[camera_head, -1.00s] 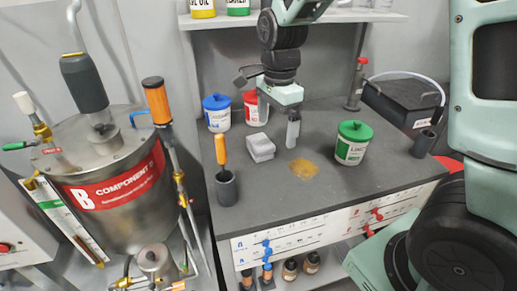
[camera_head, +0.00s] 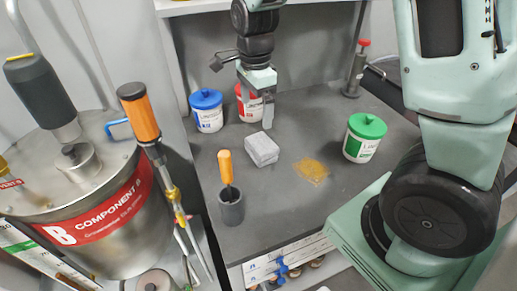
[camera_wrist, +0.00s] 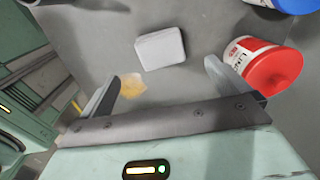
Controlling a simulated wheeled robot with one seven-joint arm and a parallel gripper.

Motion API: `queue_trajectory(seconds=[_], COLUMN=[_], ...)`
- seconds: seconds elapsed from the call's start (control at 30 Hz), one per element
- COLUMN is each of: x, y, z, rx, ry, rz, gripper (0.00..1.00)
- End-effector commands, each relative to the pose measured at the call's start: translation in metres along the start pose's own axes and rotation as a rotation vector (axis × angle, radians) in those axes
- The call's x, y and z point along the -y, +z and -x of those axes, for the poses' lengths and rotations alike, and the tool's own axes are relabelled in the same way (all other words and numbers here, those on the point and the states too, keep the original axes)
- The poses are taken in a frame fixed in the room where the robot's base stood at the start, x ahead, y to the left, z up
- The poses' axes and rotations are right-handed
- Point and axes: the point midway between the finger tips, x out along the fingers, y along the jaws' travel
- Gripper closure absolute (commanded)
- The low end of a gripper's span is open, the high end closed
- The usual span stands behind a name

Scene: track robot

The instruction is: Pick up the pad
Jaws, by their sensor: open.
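The pad is a light grey block (camera_head: 262,149) lying on the dark grey worktop, left of the orange-brown stain. It also shows in the wrist view (camera_wrist: 160,48), just beyond the fingertips and between their lines. My gripper (camera_head: 262,113) hangs above the worktop, behind the pad in the head view. In the wrist view its two fingers (camera_wrist: 166,78) are spread wide with nothing between them. The fingers do not touch the pad.
A red-lidded tub (camera_wrist: 270,68) is close beside one finger. A blue-lidded tub (camera_head: 207,110), a green-lidded tub (camera_head: 364,138) and a dark cup with an orange-handled tool (camera_head: 231,206) stand around. The stain (camera_head: 311,170) is flat. A large metal tank (camera_head: 80,200) stands left.

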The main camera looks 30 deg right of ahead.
Motion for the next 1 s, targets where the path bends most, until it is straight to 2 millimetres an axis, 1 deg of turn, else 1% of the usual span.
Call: queue_trajectory(seconds=[0.03,0.2,0.3,0.4,0.67,0.9,1.0], x=[-0.001,-0.001,-0.001,0.000,-0.001,-0.003,-0.002], y=[-0.001,-0.001,-0.001,0.000,-0.001,-0.004,-0.004], z=[-0.012,-0.048,-0.067,-0.082,-0.099,-0.132,-0.141], rx=[-0.002,-0.001,-0.001,-0.001,0.000,-0.001,-0.001], ry=[0.007,0.006,0.005,0.003,0.002,0.003,0.001], rz=[-0.001,0.000,-0.001,0.001,0.000,0.001,0.000], gripper=[0.00,0.00,0.00,0.00,0.00,0.00,0.00])
